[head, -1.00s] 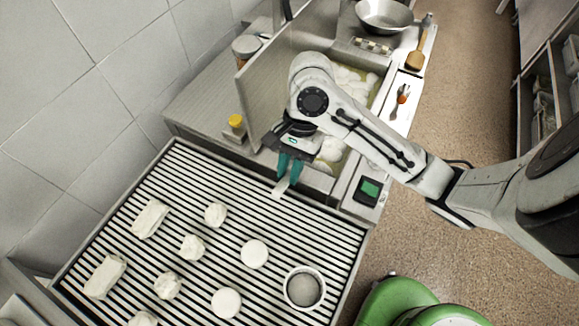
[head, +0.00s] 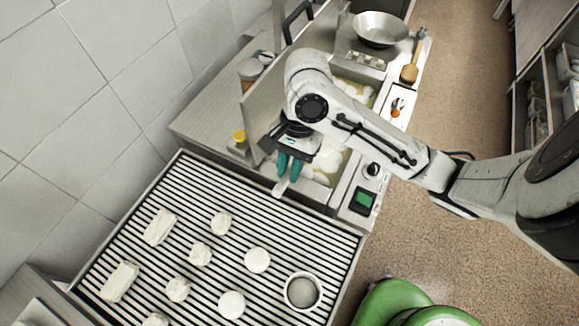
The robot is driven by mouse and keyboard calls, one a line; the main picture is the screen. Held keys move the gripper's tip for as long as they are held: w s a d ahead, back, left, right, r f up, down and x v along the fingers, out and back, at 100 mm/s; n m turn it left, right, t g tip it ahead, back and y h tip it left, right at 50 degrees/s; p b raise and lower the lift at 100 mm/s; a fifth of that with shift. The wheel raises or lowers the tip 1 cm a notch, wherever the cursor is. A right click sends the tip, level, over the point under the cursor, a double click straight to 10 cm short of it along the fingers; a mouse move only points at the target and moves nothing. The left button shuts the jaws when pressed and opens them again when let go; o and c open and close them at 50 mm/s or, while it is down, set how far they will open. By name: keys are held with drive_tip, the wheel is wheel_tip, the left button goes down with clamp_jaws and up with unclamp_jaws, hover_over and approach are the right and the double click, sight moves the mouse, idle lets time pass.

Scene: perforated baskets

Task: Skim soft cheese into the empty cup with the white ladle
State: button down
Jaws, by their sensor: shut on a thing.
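My gripper (head: 288,170), with teal fingers, is shut on the white ladle (head: 281,187). Only a short pale part of the ladle shows below the fingertips, at the border between the slatted rack and the vat. The soft cheese (head: 325,162) shows as white lumps in the vat behind my gripper, with more farther back. My arm and gripper hide much of the vat. The empty cup (head: 303,277) is a round, pale-rimmed cup with a grey inside. It stands upright at the right front of the rack, well in front of my gripper.
The slatted rack (head: 205,262) carries several cheese rounds and blocks, mostly left of the cup. A panel with a green screen (head: 362,201) stands right of the vat. A metal bowl (head: 381,27) and a wooden paddle (head: 411,66) lie at the back. A yellow-lidded jar (head: 239,137) stands at left.

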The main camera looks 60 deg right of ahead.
wheel_tip(320, 180, up, 9)
drive_tip(key=h, duration=0.1)
drive_tip(key=shift+f, duration=0.2)
idle(0.6)
